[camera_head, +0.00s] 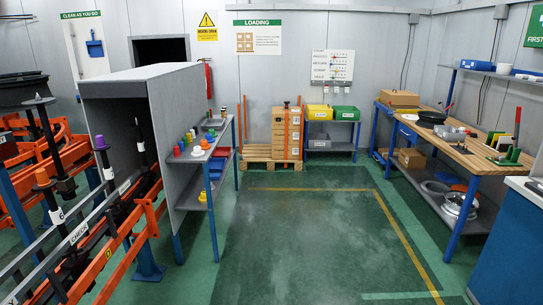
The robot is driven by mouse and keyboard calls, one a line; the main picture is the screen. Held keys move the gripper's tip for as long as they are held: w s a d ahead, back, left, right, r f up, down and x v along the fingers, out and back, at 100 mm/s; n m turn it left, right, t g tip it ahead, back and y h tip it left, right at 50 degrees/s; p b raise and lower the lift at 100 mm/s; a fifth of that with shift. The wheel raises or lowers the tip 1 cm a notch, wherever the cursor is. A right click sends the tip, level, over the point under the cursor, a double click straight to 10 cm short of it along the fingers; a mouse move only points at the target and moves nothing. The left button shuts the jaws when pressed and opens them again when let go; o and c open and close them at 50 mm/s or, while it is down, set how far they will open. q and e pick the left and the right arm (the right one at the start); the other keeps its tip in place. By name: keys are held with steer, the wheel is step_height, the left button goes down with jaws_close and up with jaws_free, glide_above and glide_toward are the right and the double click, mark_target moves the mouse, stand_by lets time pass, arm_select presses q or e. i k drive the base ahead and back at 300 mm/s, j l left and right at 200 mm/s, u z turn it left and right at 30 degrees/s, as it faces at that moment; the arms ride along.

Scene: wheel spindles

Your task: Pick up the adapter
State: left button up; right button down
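Several small coloured pieces stand on the grey side shelf (222,133) beside the grey hood, and I cannot tell for sure which is the adapter. A lower shelf holds an orange-yellow piece (203,196). Black spindles stand in the orange rack at the left; one has a purple top (100,142), one an orange top (42,178). Neither of my grippers shows in the view.
The grey hood (176,100) and orange rack (115,245) fill the left side. A wooden workbench (460,150) stands at the right, with a white-topped blue counter (522,188) in front. A pallet with boxes (257,153) is at the back. The green floor between is clear.

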mark_target(204, 145)
steer(key=i, duration=2.1)
steer(key=l+z, duration=0.05)
